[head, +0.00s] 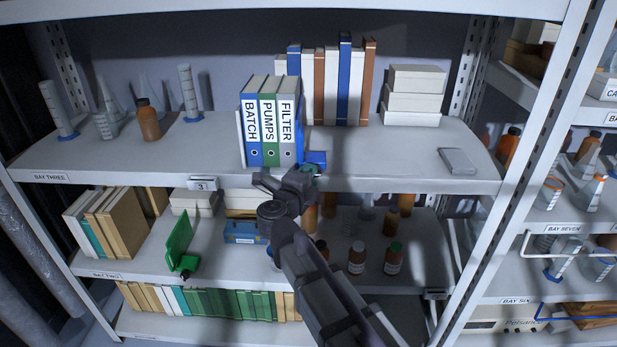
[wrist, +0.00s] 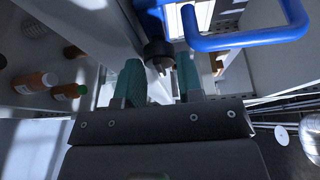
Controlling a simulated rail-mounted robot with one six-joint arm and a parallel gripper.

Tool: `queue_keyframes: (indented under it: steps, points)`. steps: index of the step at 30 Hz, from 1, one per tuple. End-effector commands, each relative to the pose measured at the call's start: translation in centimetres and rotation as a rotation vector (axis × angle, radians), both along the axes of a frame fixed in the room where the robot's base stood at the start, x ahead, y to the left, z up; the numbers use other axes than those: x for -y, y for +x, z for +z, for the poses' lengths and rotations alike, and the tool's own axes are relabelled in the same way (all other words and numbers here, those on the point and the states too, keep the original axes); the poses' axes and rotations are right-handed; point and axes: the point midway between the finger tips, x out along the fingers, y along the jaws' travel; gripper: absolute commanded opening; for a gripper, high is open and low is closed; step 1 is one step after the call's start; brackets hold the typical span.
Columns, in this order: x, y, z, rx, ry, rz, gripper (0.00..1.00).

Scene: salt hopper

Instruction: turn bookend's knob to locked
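A blue bookend (head: 316,157) stands at the right end of the binders on the upper shelf. In the wrist view its blue loop-shaped part (wrist: 250,38) shows at the top, with a dark round knob (wrist: 158,50) beside it. My gripper (head: 312,170) is at the shelf's front edge, close to this bookend. In the wrist view the two green fingers of my gripper (wrist: 160,66) are apart, with the knob ahead of the gap between them. I cannot tell whether they touch it. The knob's lock marking is not readable.
Binders (head: 268,120) stand left of the blue bookend. A green bookend (head: 180,240) with a black knob stands on the shelf below, beside a blue box (head: 243,232). Bottles (head: 356,257) stand below right.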

Motion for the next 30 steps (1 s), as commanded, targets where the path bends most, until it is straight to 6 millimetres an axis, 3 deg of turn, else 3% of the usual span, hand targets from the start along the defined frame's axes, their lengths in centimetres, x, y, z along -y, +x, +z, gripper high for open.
queue_keyframes:
  steps: [5,15,19,30]
  points:
    - [-0.7,-2.0,0.0,0.000,0.000,0.003,0.34]
    - [-3.6,-9.1,0.1,0.000,0.000,0.002,0.34]
    - [-4.0,-10.0,0.1,0.000,0.000,0.000,0.34]
    - [-4.0,-9.9,0.1,0.000,0.000,0.001,0.34]
